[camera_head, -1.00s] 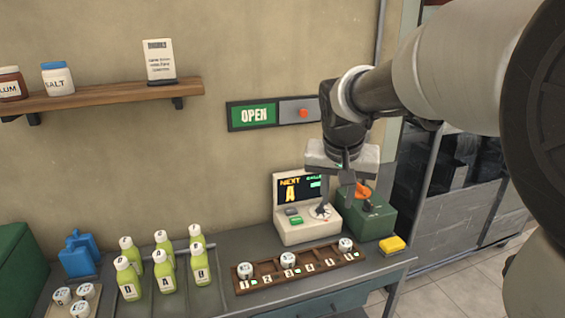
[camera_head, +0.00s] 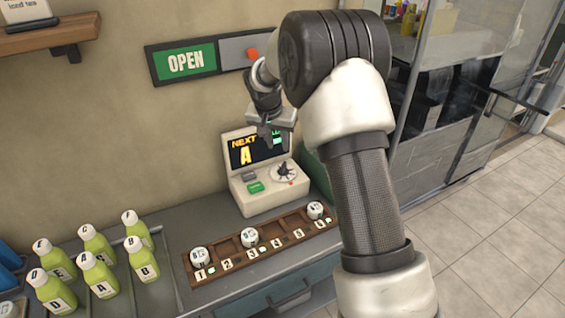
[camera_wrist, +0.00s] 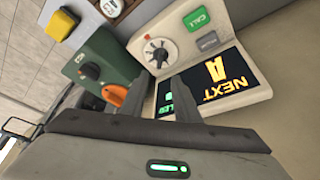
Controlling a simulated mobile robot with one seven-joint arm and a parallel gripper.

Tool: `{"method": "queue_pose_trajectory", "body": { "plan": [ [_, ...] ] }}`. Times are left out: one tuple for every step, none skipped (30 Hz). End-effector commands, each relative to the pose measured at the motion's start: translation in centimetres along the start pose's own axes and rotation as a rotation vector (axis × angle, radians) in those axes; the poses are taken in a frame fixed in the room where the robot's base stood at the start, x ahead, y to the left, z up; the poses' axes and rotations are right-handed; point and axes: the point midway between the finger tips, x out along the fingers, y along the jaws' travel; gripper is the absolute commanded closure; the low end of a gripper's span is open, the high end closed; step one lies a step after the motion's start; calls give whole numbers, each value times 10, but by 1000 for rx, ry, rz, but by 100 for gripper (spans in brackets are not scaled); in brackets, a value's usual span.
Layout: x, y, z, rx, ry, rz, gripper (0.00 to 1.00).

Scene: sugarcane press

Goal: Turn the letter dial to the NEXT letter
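A cream console stands on the grey counter. Its screen (camera_head: 257,149) reads "NEXT" with a large "A", and also shows in the wrist view (camera_wrist: 217,80). The letter dial (camera_head: 285,172) is a pale disc with a black pointed knob at the console's lower right. In the wrist view the dial (camera_wrist: 160,52) lies just beyond my fingertips, with clear space between. My gripper (camera_head: 273,142) hovers in front of the screen, above the dial, hiding part of the screen. In the wrist view my gripper (camera_wrist: 163,88) has its two fingers apart with nothing between. The dial's letters are too small to read.
A green button (camera_head: 256,187) and a grey button (camera_head: 249,176) sit left of the dial. A green box (camera_wrist: 103,62) with an orange knob (camera_wrist: 115,95) stands beside the console. A wooden numbered rack (camera_head: 262,252) and several bottles (camera_head: 100,280) stand in front and left.

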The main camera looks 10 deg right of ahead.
Motion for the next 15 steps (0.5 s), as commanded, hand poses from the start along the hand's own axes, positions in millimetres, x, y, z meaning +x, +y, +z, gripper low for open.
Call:
{"method": "queue_pose_trajectory", "body": {
  "plan": [
    [13,1,1,0,-4,2,71],
    [20,0,1,0,-3,2,71],
    [28,0,1,0,-4,2,71],
    [35,0,1,1,-3,1,71],
    [42,1,1,1,-3,1,71],
    [50,1,1,0,-4,1,71],
    [57,1,1,0,-4,2,71],
    [64,1,1,-1,-3,1,71],
    [72,1,1,-1,-3,1,71],
    [78,1,1,-1,-3,1,71],
    [85,0,1,0,-3,1,71],
    [92,0,1,0,-3,1,71],
    [98,1,1,0,-3,1,71],
    [103,1,0,0,-2,1,71],
    [109,1,0,1,-1,1,71]
  ]
}}
